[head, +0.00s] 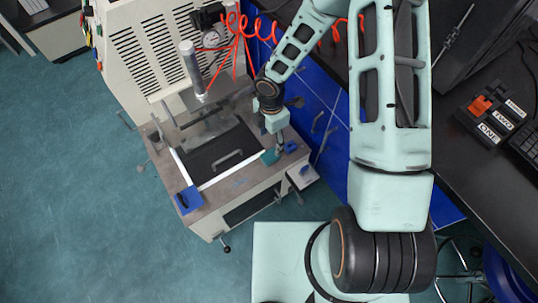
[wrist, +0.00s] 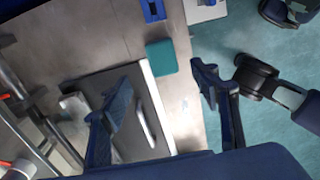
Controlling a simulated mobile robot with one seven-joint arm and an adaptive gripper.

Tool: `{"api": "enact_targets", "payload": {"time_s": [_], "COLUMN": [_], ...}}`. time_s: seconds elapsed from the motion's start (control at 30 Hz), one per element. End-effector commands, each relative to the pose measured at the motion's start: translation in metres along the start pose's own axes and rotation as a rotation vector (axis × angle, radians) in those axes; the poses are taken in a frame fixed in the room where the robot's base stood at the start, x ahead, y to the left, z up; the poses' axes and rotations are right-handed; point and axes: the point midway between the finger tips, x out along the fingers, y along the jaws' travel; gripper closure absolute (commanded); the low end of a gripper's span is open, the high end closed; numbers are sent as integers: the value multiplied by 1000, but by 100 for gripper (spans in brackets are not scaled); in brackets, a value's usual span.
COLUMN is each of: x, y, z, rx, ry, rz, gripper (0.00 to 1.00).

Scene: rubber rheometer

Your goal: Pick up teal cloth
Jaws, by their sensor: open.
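The teal cloth (wrist: 161,58) is a small flat square on the metal table top of the machine, beyond the end of the white strip in the wrist view. In the head view the cloth (head: 270,157) shows at the right side of the table, partly hidden by my gripper. My gripper (wrist: 160,95) is open, with its two fingers wide apart and nothing between them but table and the black plate. The cloth lies ahead of the fingertips, roughly between their lines. In the head view my gripper (head: 279,146) is just above the cloth; the exact height cannot be told.
A black plate with a grey handle (head: 227,158) fills the table's middle, edged by white strips. A blue block (head: 291,146) stands close to the cloth, another blue item (head: 188,200) at the front corner. A metal column (head: 192,70) and coiled red hoses (head: 238,28) rise behind.

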Motion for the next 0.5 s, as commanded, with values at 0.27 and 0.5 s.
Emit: {"api": "enact_targets", "payload": {"time_s": [0.27,0.5], "x": [40,67], "y": [0,-3], "z": [0,0], "rx": [-2,-1], "ry": [-1,-1], "rz": [0,-1], "gripper": [44,44]}}
